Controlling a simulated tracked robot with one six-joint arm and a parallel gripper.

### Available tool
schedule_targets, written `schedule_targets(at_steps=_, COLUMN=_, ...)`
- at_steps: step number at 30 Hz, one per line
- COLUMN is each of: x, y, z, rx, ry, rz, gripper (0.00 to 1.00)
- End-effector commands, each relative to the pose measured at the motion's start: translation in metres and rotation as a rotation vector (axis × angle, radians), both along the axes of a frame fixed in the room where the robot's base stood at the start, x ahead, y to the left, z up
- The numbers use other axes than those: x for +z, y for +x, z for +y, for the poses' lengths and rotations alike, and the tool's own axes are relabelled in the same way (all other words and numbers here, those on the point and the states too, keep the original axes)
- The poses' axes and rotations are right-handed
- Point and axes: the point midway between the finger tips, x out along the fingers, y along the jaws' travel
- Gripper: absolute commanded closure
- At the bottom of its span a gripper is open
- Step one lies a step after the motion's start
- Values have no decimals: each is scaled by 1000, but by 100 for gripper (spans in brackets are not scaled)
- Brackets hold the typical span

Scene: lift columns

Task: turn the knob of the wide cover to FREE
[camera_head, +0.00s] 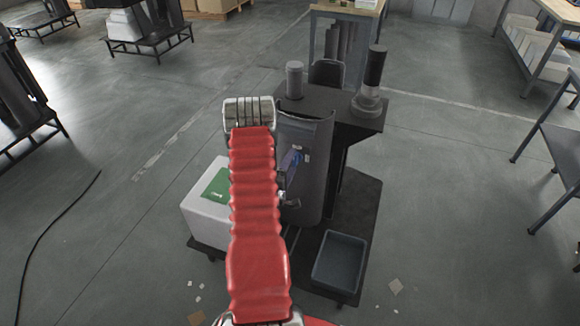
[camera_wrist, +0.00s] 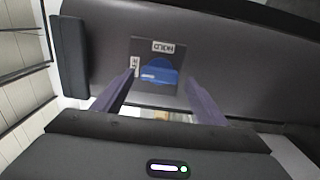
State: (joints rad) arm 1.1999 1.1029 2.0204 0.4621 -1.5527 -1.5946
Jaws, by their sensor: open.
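The wide cover (camera_head: 314,180) is a dark grey curved panel on the front of the lift column in the head view; its surface also fills the upper wrist view (camera_wrist: 220,45). A blue knob (camera_wrist: 158,74) sits on a darker square plate on it, its bar lying roughly sideways in the wrist view. A white label (camera_wrist: 163,47) above the knob seems to read HOLD, upside down. A second label (camera_wrist: 135,66) stands on its left, its word partly hidden by a finger. My gripper (camera_wrist: 160,80) is open, its fingers on either side of the knob; contact cannot be told.
A white box with a green label (camera_head: 213,187) stands left of the column, partly behind my arm. A dark tray (camera_head: 340,263) lies on the base at the front right. A ringed post (camera_head: 371,88) and a shorter cylinder (camera_head: 295,80) rise from the top.

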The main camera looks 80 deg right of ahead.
Motion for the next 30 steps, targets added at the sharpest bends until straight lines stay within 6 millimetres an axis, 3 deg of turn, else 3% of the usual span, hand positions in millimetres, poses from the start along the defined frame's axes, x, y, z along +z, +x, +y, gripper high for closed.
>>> schedule_targets(at_steps=5, x=0, y=0, z=3, rx=-1, ry=0, rz=0, gripper=34)
schedule_targets(at_steps=11, x=0, y=2, z=21, rx=0, ry=1, rz=1, gripper=34)
schedule_targets(at_steps=30, x=-1, y=13, z=125, rx=3, ry=1, rz=1, gripper=34)
